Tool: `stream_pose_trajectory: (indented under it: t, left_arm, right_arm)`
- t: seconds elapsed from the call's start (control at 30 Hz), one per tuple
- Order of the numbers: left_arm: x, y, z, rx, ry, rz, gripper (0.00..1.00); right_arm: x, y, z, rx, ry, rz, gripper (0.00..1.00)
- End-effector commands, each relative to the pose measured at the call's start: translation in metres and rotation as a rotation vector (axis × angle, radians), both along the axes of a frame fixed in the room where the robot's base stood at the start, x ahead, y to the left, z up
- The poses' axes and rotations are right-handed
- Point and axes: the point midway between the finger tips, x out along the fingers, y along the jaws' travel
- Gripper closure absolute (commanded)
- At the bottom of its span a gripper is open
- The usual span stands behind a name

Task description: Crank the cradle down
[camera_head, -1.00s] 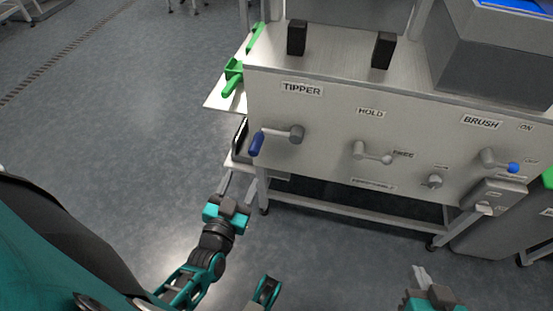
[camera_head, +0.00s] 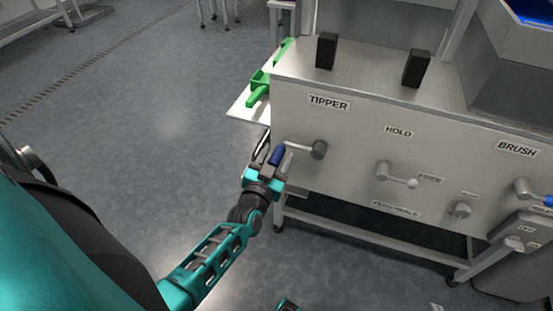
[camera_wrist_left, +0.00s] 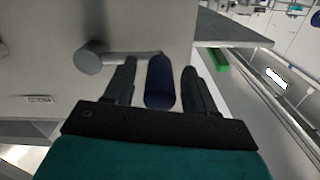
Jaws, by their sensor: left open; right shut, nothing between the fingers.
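The tipper crank on the panel's left has a grey hub (camera_head: 319,149), a thin arm and a blue grip (camera_head: 277,156). The blue grip also shows in the left wrist view (camera_wrist_left: 159,82), pointing toward the palm. My left gripper (camera_head: 276,158) is open, with one finger on each side of the blue grip. In the left wrist view the gripper (camera_wrist_left: 158,80) shows a gap on the grip's right side. The cradle itself cannot be made out for certain. Only the fingertips of my right gripper (camera_head: 436,307) show at the bottom edge.
The panel carries a TIPPER label (camera_head: 329,102), a HOLD lever (camera_head: 397,177) with FREE beside it, a small knob (camera_head: 461,210) and a BRUSH crank (camera_head: 527,189). A green part (camera_head: 260,88) sticks out at the machine's left. The floor left of the machine is clear.

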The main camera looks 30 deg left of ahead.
Motion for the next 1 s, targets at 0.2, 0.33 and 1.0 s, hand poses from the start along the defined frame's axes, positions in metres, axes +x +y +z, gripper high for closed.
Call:
stream_pose_trajectory:
  t: [0.2, 0.33, 1.0]
  left_arm:
    - [0.0022, 0.0008, -0.0002, 0.001, 0.001, 0.0, 0.44]
    - [0.0021, 0.0006, -0.0001, 0.001, 0.001, 0.0, 0.48]
    - [0.0017, 0.0007, 0.0, 0.0, 0.001, 0.0, 1.0]
  right_arm:
    - [0.0008, 0.0007, 0.0036, 0.002, -0.004, 0.001, 1.0]
    - [0.001, 0.0009, 0.0044, 0.003, -0.006, 0.001, 1.0]
    - [-0.0002, 0.0009, -0.0002, 0.001, 0.002, 0.002, 1.0]
